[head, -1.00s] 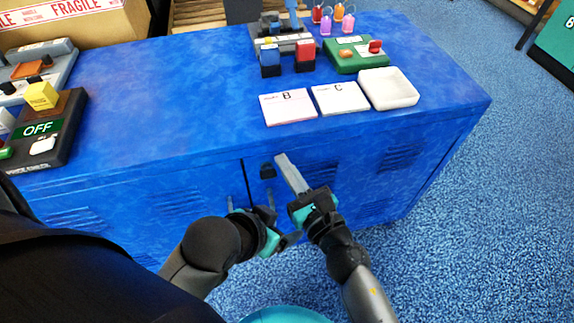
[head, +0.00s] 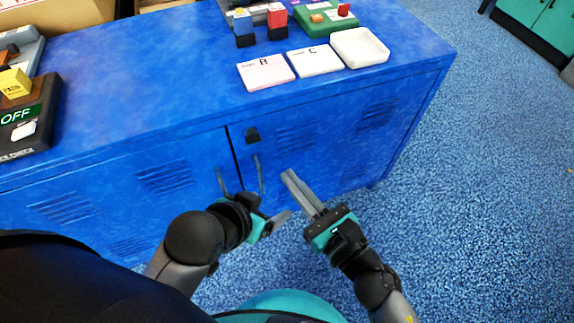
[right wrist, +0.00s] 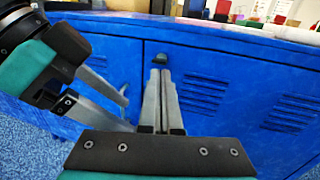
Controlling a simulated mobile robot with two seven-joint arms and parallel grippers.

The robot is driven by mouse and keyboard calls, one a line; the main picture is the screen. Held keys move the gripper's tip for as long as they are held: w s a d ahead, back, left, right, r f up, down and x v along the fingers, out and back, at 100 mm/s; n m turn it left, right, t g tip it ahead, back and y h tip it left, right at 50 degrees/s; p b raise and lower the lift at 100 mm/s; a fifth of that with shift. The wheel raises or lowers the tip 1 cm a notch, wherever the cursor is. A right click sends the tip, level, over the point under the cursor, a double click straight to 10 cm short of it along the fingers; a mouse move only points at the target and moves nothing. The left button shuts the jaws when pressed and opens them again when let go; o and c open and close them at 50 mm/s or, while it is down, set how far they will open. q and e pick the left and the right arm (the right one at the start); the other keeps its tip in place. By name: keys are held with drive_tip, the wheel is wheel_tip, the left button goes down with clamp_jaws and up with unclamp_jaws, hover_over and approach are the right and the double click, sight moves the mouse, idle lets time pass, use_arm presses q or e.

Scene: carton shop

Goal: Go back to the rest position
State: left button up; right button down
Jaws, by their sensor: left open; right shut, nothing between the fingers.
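My left gripper (head: 275,222) is the lower one in the head view, in front of the blue cabinet's doors, and holds nothing that I can see. In the right wrist view its arm and a finger show at the left. My right gripper (head: 288,174) is beside it to the right, with its two fingers together and empty. In the right wrist view the shut fingers (right wrist: 160,75) point at the cabinet front. Both grippers are below the level of the cabinet top.
The blue cabinet (head: 150,90) stands close ahead. On its top are cards B (head: 266,73) and C (head: 315,61), a white tray (head: 383,56), a blue block (head: 244,30), a red block (head: 277,22) and a black OFF box (head: 30,125). Blue carpet on the right is clear.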

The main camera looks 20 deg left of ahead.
drive_tip(key=shift+s+d, duration=0.15)
drive_tip(key=shift+s, duration=0.05)
